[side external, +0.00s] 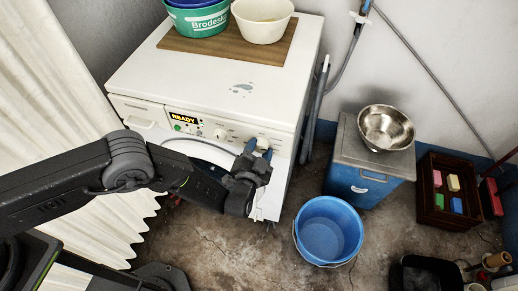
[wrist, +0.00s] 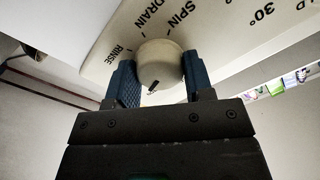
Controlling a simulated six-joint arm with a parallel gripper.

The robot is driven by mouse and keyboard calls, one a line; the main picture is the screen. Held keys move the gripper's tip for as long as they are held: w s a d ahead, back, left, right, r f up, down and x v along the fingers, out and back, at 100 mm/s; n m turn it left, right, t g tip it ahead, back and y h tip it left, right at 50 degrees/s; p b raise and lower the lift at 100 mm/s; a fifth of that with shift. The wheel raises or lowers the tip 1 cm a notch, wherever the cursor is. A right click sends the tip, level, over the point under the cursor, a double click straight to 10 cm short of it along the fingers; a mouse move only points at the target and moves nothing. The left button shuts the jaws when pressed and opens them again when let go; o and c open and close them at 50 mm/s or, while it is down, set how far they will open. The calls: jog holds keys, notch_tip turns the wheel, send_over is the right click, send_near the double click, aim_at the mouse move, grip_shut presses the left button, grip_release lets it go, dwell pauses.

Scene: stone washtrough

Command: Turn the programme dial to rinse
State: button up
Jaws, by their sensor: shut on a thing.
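The programme dial (wrist: 160,62) is a round cream knob on the washing machine's front panel. In the wrist view my gripper (wrist: 161,84) has one blue finger on each side of the dial and is shut on it. Printed words RINSE, DRAIN and SPIN fan around the dial from left to upper right. A dark mark shows at the dial's lower edge, away from these words; I cannot tell which setting it stands for. In the side view my gripper (side external: 258,151) is at the right end of the panel of the white washing machine (side external: 204,84). Its display (side external: 183,117) reads READY.
A second knob (side external: 220,133) sits left of my gripper. A blue bucket (side external: 328,231) stands on the floor to the right. Behind it is a blue-and-grey cabinet (side external: 357,184) with a steel bowl (side external: 386,128). A wooden board (side external: 238,46) with basins lies on the machine top.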

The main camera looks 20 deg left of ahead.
jog(key=m, duration=0.4)
jog(key=shift+m, duration=0.3)
jog(key=m, duration=0.3)
jog(key=shift+m, duration=0.3)
jog(key=m, duration=0.4)
jog(key=shift+m, duration=2.2)
jog(key=o, duration=0.9)
